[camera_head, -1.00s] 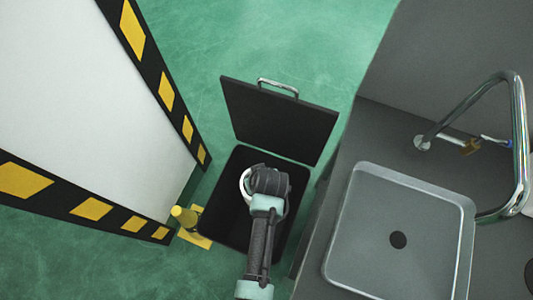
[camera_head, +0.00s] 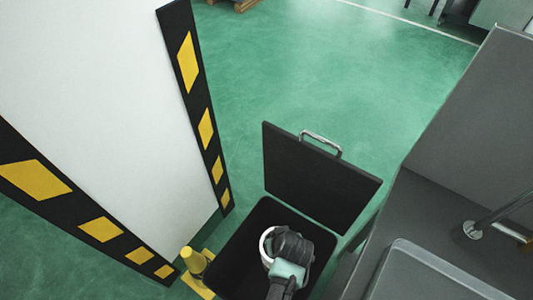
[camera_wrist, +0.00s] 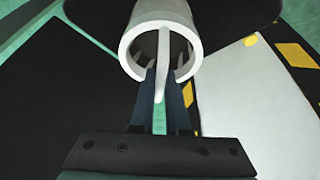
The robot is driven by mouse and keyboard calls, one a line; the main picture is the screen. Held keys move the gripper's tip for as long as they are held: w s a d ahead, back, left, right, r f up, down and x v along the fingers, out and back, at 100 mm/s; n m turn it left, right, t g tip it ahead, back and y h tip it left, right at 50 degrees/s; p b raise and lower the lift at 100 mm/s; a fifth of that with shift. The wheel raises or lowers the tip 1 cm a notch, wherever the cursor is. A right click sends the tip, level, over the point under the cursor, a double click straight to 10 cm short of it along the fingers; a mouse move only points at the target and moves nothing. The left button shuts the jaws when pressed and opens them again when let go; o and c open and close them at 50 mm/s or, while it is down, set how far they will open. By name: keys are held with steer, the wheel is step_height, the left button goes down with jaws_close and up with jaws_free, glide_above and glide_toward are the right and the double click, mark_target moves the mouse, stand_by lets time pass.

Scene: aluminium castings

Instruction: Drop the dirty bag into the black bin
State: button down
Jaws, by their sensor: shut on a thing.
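The black bin (camera_head: 233,258) stands on the green floor with its lid (camera_head: 318,180) raised at the back. My gripper (camera_wrist: 163,78) is shut on a thin strip of a white, open-ended tube-like thing (camera_wrist: 137,38), which I take for the dirty bag. No dirt can be made out on it. In the head view its white rim (camera_head: 264,244) shows beside my dark wrist, over the bin's opening. My fingertips are hidden there, and how far above the bin floor they are cannot be told.
A white panel (camera_head: 100,100) edged with black and yellow stripes stands to the left. A yellow post (camera_head: 194,263) stands beside the bin's left side. A grey counter (camera_head: 440,205) with a sink (camera_head: 425,277) is close on the right. Open floor lies behind the lid.

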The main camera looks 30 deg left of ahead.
steer(key=c, duration=0.8)
jaws_free()
steer(key=shift+c, duration=0.2)
steer(key=shift+r, duration=0.1)
steer(key=p+v, duration=0.1)
steer(key=v, duration=1.2)
steer(key=w+d+r+m+t, duration=0.15)
steer(key=w+r+t, duration=0.45)
steer(key=w+r, duration=0.75)
steer(key=w+d+r+m+t, duration=0.1)
steer(key=w+r+t, duration=0.15)
steer(key=r, duration=0.85)
steer(key=w+d+r+m+t, duration=0.15)
steer(key=r+t, duration=0.25)
steer(key=r, duration=0.7)
steer(key=s+d+r+m+t+h, duration=0.1)
steer(key=s+r+t, duration=0.3)
steer(key=r, duration=0.6)
steer(key=s+d+r+m+t+h, duration=0.1)
steer(key=s+r, duration=0.4)
steer(key=r, duration=0.6)
steer(key=s+d+r+m+t+h, duration=0.1)
steer(key=s+r+t, duration=0.4)
steer(key=r, duration=0.5)
steer(key=shift+d+r+m+t, duration=0.4)
steer(key=shift+d+m+t, duration=0.45)
steer(key=shift+d, duration=0.4)
